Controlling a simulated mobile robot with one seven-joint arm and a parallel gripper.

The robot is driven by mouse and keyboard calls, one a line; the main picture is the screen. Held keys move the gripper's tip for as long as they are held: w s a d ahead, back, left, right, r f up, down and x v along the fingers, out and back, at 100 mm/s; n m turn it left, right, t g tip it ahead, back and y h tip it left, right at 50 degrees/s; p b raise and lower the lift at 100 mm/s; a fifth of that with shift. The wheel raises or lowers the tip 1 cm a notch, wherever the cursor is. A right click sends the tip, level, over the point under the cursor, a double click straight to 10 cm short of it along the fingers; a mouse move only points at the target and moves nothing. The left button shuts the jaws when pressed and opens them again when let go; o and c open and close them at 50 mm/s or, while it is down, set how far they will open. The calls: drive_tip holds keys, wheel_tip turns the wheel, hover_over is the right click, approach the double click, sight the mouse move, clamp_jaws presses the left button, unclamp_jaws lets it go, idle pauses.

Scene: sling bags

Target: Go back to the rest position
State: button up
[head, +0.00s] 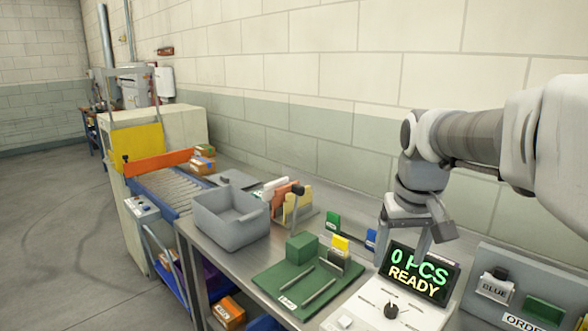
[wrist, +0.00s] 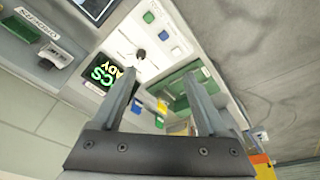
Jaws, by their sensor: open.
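My gripper (head: 408,238) hangs from my arm at the right in the head view, above the bench beside the display (head: 421,274) that reads "0 PCS READY". In the wrist view the two fingers of my gripper (wrist: 160,95) are spread apart with nothing between them. The display (wrist: 101,75) shows near the left finger there. A green mat (head: 298,280) with a green block (head: 302,248) lies left of the gripper; the mat (wrist: 190,84) also shows past the fingers in the wrist view.
A grey bin (head: 230,216) stands on the bench, with upright coloured cards (head: 288,200) beside it. A roller conveyor (head: 172,187) lies further back. The wall is close behind; open floor lies left.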

drive_tip(key=s+a+f+t, duration=0.1)
drive_tip(key=s+a, duration=0.1)
drive_tip(key=s, duration=0.6)
drive_tip(key=s+a+f+t, duration=0.1)
drive_tip(key=s+a+f, duration=0.1)
drive_tip(key=s, duration=0.6)
drive_tip(key=shift+s+f+t, duration=0.25)
drive_tip(key=shift+s+t, duration=0.15)
idle(0.3)
